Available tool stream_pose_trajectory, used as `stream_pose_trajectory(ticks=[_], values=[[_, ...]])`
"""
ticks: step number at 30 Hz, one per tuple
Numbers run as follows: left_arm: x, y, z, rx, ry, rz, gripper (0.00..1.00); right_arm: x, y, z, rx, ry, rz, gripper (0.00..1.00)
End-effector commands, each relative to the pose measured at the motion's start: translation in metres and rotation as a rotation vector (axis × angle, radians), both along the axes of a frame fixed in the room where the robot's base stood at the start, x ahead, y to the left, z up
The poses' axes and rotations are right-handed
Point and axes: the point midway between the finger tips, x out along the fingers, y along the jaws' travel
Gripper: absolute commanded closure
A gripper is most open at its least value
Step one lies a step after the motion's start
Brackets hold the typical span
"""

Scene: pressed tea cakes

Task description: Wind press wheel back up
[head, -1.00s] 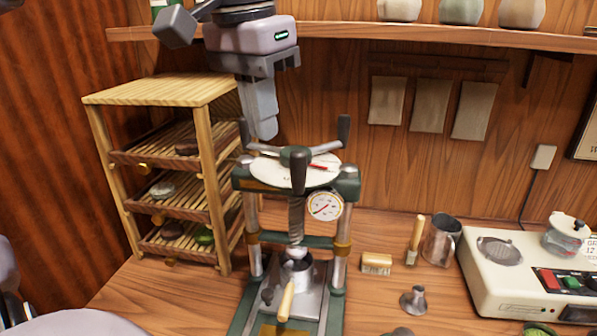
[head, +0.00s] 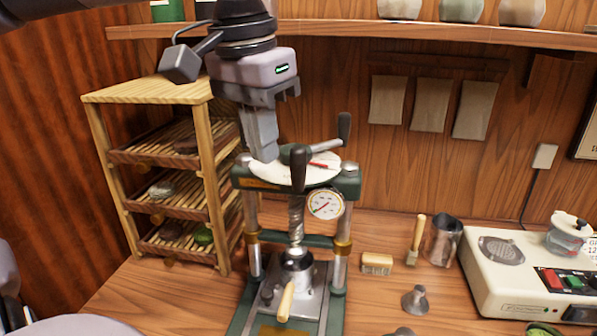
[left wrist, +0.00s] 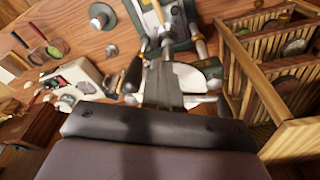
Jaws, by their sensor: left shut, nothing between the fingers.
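The press (head: 340,262) is a green frame with metal posts. Its wheel (head: 298,170) has dark-knobbed spokes above a white disc with a red mark; one knob points forward and another back right. The third spoke is hidden by my left gripper (head: 266,152). That gripper is shut and empty, pointing down at the disc's back-left edge; I cannot tell whether it touches the wheel. In the left wrist view the shut fingers (left wrist: 163,88) overlap the press top. The screw (head: 296,218) runs down to a metal cup (head: 297,264). My right gripper is not in view.
A wooden rack (head: 205,165) with tea cakes stands close on the left. A gauge (head: 325,204) is on the press. A shelf (head: 400,32) runs behind.

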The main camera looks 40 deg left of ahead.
Motion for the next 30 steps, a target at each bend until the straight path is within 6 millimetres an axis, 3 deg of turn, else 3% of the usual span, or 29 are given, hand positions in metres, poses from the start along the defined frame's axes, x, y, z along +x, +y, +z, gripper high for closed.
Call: stream_pose_trajectory(ticks=[6, 30], values=[[0.000, 0.000, -0.011, -0.001, 0.000, -0.001, 1.00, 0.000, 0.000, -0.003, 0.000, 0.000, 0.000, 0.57], [0.015, -0.017, -0.009, 0.002, 0.001, -0.001, 1.00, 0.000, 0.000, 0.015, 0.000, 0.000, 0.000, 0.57]])
